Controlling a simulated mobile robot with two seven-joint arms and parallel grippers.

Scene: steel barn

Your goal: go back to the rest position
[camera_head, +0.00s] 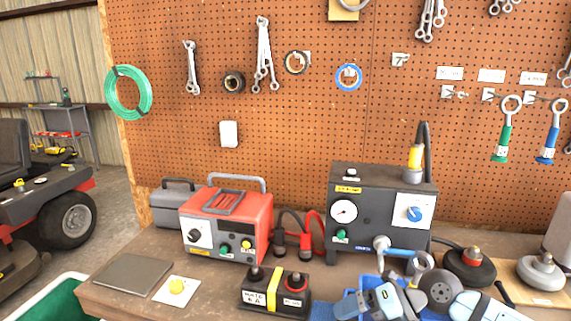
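No gripper fingers can be made out in the head view. Light blue and dark grey parts (383,301) crowd the lower right of the workbench (215,293), cut off by the bottom edge. Nothing that is clearly my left arm comes in from the left.
A red charger box (229,225) and a dark gauge box (381,216) stand at the back of the bench. A black battery block (273,291) sits in front. A dark flat plate (133,274) lies at left. A pegboard (290,130) with tools rises behind.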

